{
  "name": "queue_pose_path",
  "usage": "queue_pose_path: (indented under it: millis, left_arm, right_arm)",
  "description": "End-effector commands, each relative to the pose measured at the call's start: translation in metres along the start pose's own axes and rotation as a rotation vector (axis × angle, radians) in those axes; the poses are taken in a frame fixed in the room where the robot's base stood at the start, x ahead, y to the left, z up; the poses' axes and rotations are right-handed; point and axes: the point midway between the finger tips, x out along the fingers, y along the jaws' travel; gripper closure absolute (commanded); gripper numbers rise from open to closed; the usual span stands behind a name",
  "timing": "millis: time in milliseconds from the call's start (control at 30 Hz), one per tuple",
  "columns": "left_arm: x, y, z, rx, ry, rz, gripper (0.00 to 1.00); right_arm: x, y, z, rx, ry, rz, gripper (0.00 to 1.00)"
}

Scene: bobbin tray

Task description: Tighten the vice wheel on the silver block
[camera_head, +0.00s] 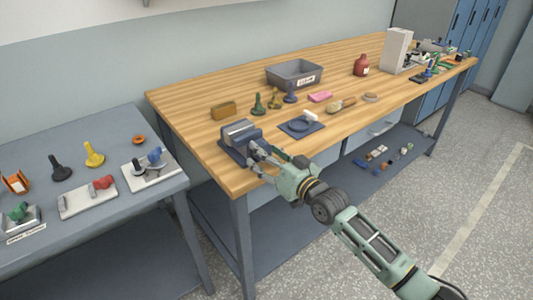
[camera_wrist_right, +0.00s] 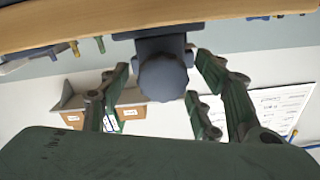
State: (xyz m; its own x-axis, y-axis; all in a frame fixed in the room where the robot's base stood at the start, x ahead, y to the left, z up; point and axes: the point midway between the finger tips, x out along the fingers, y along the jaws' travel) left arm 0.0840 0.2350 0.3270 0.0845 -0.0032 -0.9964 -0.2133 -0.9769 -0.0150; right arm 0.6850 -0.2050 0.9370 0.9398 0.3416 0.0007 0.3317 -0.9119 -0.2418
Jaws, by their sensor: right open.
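The blue-grey vice (camera_head: 232,150) stands at the near left corner of the wooden workbench. A light grey piece at its top may be the silver block, but it is too small to tell. The vice wheel (camera_wrist_right: 163,78) is a lobed blue-grey knob in the right wrist view, hanging below the bench edge line in that picture. My right gripper (camera_head: 262,160) is at the front of the vice. Its fingers are open, one on each side of the wheel, with gaps visible between. My left gripper is not in view.
A blue mat (camera_head: 302,127) with a white-handled tool lies right of the vice. A lower grey table (camera_head: 100,229) with several fixtures stands at the left.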

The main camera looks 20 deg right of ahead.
Motion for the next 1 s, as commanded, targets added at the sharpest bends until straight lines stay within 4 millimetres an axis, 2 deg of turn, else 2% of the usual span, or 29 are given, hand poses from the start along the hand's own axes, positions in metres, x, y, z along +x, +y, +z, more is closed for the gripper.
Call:
queue_pose_path:
  millis: [333, 800, 1000]
  left_arm:
    - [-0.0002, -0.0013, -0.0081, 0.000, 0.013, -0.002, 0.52]
    - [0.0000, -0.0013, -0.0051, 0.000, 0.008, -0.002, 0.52]
    - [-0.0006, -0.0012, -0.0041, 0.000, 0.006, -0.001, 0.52]
  right_arm:
    - [0.0042, -0.0002, 0.0004, -0.001, -0.001, 0.000, 0.43]
    - [0.0039, 0.0005, 0.0007, -0.001, -0.002, 0.001, 0.84]
    - [0.0038, 0.0008, 0.0008, 0.008, -0.002, 0.002, 0.85]
